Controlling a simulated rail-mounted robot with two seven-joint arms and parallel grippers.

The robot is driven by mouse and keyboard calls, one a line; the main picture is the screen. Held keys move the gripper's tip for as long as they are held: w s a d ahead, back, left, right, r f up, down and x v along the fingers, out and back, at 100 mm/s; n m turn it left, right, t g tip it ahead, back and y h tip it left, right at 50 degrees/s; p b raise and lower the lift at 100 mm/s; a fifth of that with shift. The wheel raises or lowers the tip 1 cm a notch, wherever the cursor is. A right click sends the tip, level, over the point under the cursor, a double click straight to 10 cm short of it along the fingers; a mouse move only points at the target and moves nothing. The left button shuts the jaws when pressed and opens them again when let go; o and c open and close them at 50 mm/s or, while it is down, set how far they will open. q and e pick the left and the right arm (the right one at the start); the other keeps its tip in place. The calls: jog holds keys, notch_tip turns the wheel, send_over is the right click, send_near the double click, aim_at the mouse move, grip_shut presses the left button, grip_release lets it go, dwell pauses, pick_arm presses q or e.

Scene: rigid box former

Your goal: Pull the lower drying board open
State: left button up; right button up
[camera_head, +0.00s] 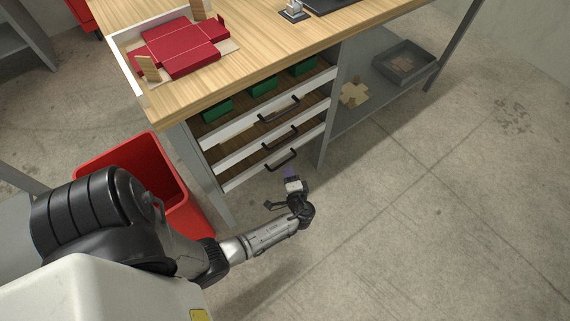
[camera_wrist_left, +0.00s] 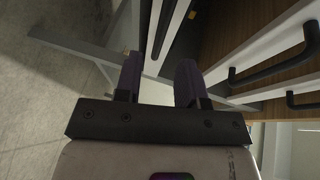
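The lower drying board (camera_head: 240,177) is the lowest of three white-fronted boards under the bench, with a black bar handle (camera_head: 282,162) on its front. My left gripper (camera_head: 291,173) is just in front of and below that handle in the head view. In the left wrist view its two purple fingers (camera_wrist_left: 158,80) are apart, with a gap between them. A dark bar (camera_wrist_left: 160,32), which looks like a handle, lies beyond the fingertips in line with the gap. I cannot tell whether it touches them. My right gripper is not in view.
The middle and top boards have black handles (camera_head: 280,138) (camera_head: 279,110) above. Green blocks (camera_head: 264,86) sit in the top one. A red bin (camera_head: 135,165) stands left of the bench, near my left arm. The concrete floor (camera_head: 420,220) in front is clear.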

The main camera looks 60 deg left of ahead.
aim_at(285, 162)
pick_arm(q)
jog(key=shift+b+x, duration=1)
jog(key=shift+x, duration=2.35)
jog(key=c, duration=0.3)
grip_shut()
